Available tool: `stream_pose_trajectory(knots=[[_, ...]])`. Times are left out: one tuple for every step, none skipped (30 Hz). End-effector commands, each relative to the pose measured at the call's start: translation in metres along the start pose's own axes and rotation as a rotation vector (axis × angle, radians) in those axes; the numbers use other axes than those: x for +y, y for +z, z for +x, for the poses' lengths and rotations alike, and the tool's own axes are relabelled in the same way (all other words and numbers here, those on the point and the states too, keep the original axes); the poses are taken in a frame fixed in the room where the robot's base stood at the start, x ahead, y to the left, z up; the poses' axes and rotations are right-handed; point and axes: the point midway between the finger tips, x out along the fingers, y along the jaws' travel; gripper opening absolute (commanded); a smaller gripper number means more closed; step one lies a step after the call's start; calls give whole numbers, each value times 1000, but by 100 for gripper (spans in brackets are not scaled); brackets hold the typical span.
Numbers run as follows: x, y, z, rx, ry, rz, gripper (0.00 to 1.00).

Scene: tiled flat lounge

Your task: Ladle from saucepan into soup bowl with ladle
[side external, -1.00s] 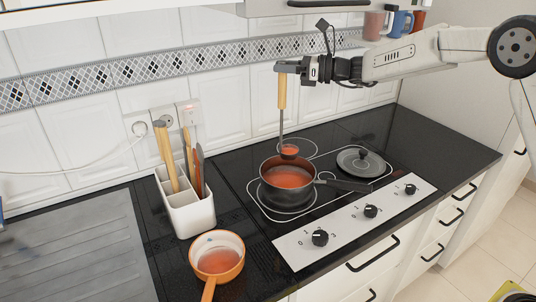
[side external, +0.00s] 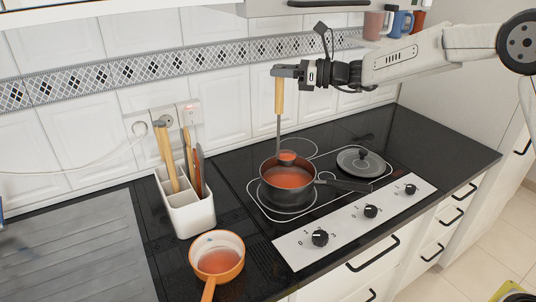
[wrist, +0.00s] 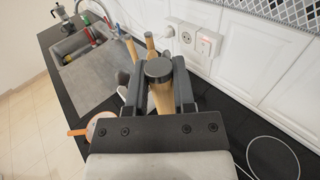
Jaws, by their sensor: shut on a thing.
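My gripper (side external: 287,72) is shut on the upper end of the ladle's wooden handle (side external: 280,96); in the wrist view, the jaws (wrist: 158,88) clasp it from both sides. The ladle hangs upright, its cup (side external: 287,160) showing red soup, at the far side of the saucepan's opening. Whether the cup touches the soup or rim I cannot tell. The dark saucepan (side external: 270,194) holds red soup and stands on the hob, handle to the right. The orange handled soup bowl (side external: 237,268) stands at the front left with some red soup in it; part of it shows in the wrist view (wrist: 92,128).
A white utensil holder (side external: 195,217) with several utensils stands left of the hob (side external: 330,208). A dark lid (side external: 362,163) lies on the hob's right side. The tiled wall is close behind. The grey drainer (side external: 75,250) at the left is clear.

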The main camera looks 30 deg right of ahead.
Motion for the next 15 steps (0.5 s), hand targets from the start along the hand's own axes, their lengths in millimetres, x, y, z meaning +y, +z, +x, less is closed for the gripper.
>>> stream_pose_trajectory(knots=[[-1, 0, 0, -1, 0, 3, 0], [-2, 0, 0, -1, 0, 5, 0], [-2, 1, 0, -2, 0, 8, 0], [-3, 1, 0, -2, 0, 10, 0], [-4, 1, 0, -3, 0, 12, 0], [-5, 1, -1, -3, 0, 15, 0], [-5, 1, -1, -4, 0, 17, 0], [-6, 1, -1, -4, 0, 20, 0], [-7, 1, -1, -4, 0, 25, 0], [-8, 2, -1, -5, 0, 28, 0], [-8, 2, -1, -5, 1, 32, 0], [-9, 2, -1, -6, 1, 35, 0], [-10, 2, -1, -6, 1, 38, 0], [-11, 2, -1, -6, 1, 42, 0], [-12, 2, -2, -7, 1, 46, 0]])
